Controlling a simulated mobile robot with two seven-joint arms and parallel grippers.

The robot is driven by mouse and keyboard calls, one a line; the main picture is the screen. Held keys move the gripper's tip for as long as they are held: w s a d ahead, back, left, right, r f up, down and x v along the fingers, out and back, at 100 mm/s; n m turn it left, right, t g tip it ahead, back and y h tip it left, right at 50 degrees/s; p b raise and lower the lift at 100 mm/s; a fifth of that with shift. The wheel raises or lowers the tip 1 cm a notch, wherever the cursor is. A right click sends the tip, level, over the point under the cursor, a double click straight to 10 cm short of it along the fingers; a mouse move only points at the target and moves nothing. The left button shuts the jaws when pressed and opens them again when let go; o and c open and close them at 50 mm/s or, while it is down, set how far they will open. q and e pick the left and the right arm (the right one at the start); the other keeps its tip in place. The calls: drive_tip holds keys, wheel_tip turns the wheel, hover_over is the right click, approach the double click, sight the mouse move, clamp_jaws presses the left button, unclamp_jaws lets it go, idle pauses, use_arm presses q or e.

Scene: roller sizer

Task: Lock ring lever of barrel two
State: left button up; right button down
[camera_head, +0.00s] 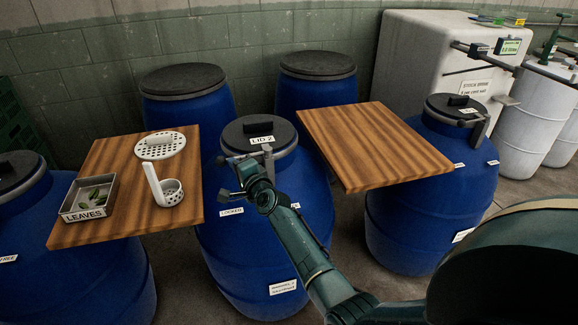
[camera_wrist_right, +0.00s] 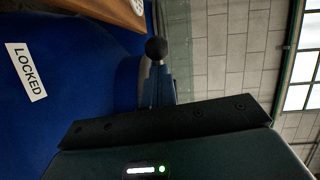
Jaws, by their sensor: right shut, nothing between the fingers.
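Barrel two (camera_head: 250,245) is the blue barrel in the middle, with a dark lid (camera_head: 250,130) marked "LID 2" and a grey clamp ring round its rim. A "LOCKED" label (camera_head: 231,211) is on its side and also shows in the wrist view (camera_wrist_right: 26,72). My right gripper (camera_head: 232,178) is at the barrel's upper front, by the ring, shut and empty. In the wrist view a lever with a round black knob (camera_wrist_right: 156,48) stands just beyond the dark gripper edge; whether they touch is unclear. In the head view my gripper partly hides the lever. My left gripper is not in view.
Wooden boards flank the barrel. The left board (camera_head: 92,225) holds a "LEAVES" tray (camera_head: 75,213), a perforated white disc (camera_head: 160,146) and a white ladle (camera_head: 170,192). The right board (camera_head: 370,145) is bare. Other blue barrels (camera_head: 430,205) stand around; a pale machine (camera_head: 425,60) stands behind.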

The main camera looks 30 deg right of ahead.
drive_tip(key=shift+w+r, duration=0.2)
drive_tip(key=shift+r, duration=0.25)
idle(0.3)
drive_tip(key=shift+s+a+f, duration=0.1)
